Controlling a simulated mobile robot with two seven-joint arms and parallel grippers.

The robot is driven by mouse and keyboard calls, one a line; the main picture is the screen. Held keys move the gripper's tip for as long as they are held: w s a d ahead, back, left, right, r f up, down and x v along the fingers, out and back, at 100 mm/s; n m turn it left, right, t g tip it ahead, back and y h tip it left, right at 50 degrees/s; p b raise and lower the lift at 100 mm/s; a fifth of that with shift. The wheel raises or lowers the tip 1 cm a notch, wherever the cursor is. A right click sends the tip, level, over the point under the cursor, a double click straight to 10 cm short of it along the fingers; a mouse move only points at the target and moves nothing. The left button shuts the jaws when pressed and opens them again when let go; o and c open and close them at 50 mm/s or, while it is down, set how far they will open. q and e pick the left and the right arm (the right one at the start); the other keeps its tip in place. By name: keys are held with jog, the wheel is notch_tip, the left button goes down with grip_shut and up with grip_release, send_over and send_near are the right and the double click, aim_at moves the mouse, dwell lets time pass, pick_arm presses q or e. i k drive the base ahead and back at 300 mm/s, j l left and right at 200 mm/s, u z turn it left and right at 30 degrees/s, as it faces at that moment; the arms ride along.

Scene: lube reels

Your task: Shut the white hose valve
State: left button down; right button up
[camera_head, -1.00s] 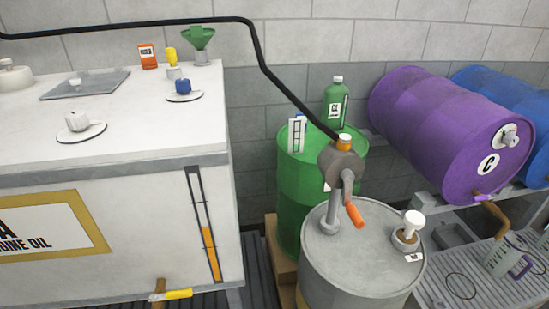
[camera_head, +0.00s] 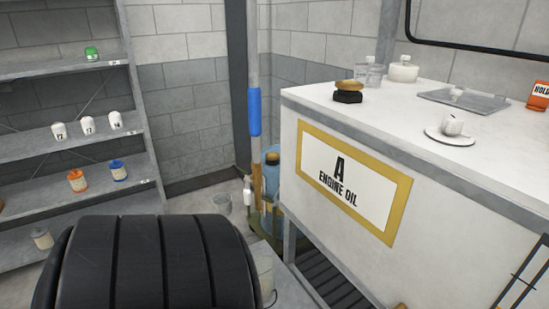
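I cannot clearly make out a white hose valve. A small white piece (camera_head: 247,195) shows beside the lower part of a grey vertical pole (camera_head: 252,45) with a blue sleeve (camera_head: 254,112). It is too small to tell what it is or whether it is open or shut. Neither of my grippers is in view.
The white engine oil tank (camera_head: 300,215) fills the right side. A grey shelf unit (camera_head: 65,131) with small bottles and cans stands at the left. A black grooved, tyre-like thing (camera_head: 140,265) blocks the lower left.

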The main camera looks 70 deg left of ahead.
aim_at(247, 193)
jog(key=u, duration=1.85)
